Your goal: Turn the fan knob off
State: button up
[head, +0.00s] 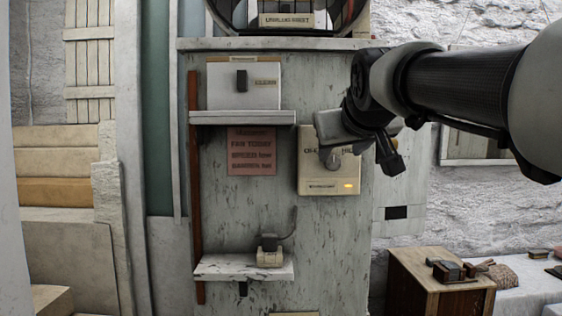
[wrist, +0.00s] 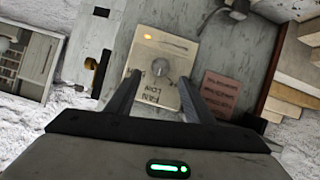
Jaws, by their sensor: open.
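The fan control box (head: 318,187) is a cream panel on the grey board, with an amber lamp lit on it. Its round grey knob (head: 331,160) shows below my gripper's hand in the head view. In the wrist view, the knob (wrist: 160,68) sits on the box (wrist: 175,45), whose printing includes "FAN" and "LOW". My gripper (wrist: 159,80) is open and empty, its two dark fingers on either side of the knob in the picture. I cannot tell whether they touch it. The knob's exact pointer setting is too small to read.
A shelf (head: 240,118) with a white switch box stands left of the fan box, above a red notice (head: 251,152). A lower shelf (head: 222,267) holds a small device. A round fan housing is at the top. A wooden crate (head: 435,290) stands at the lower right.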

aim_at(334, 161)
jog(key=x, duration=0.7)
jog(key=shift+w, duration=0.15)
jog(key=c, duration=1)
jog(key=shift+c, duration=0.2)
